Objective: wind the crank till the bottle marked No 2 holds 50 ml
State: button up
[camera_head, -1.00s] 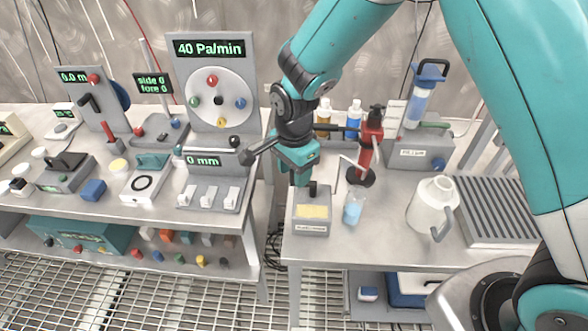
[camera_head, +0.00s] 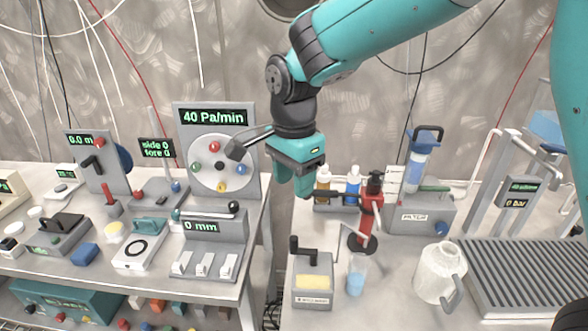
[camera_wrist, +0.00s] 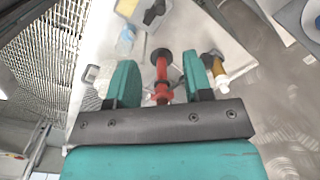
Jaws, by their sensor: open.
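My gripper (camera_head: 305,185) hangs open and empty above the right bench, higher than the table items. In the wrist view, its two jaws (camera_wrist: 160,75) stand apart with the red pump beyond them. A grey box (camera_head: 312,280) with a yellow panel carries a black upright handle (camera_head: 294,246) on top, which may be the crank. A clear vessel with blue liquid (camera_head: 356,276) stands beside the box, below the red pump (camera_head: 370,212). A brown bottle (camera_head: 322,185) and a blue bottle (camera_head: 353,182) stand behind. I cannot read a No 2 mark or any ml level.
A white jug (camera_head: 438,272), a ribbed grey tray (camera_head: 528,270) and a filter unit (camera_head: 420,215) stand to the right. The left bench holds a 40 Pa/min dial panel (camera_head: 215,150) and several switches. A gap separates the benches.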

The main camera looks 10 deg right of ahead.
jog(key=shift+r, duration=1.15)
jog(key=s+d+r+n+y, duration=0.1)
jog(key=s+n+y, duration=0.1)
jog(key=s+n, duration=0.8)
jog(key=s+d+n+y, duration=0.2)
jog(key=s+n, duration=0.7)
jog(key=s, duration=0.3)
jog(key=shift+s+d+r+n, duration=0.15)
jog(key=shift+d+r+n, duration=0.1)
jog(key=shift+r+n, duration=0.15)
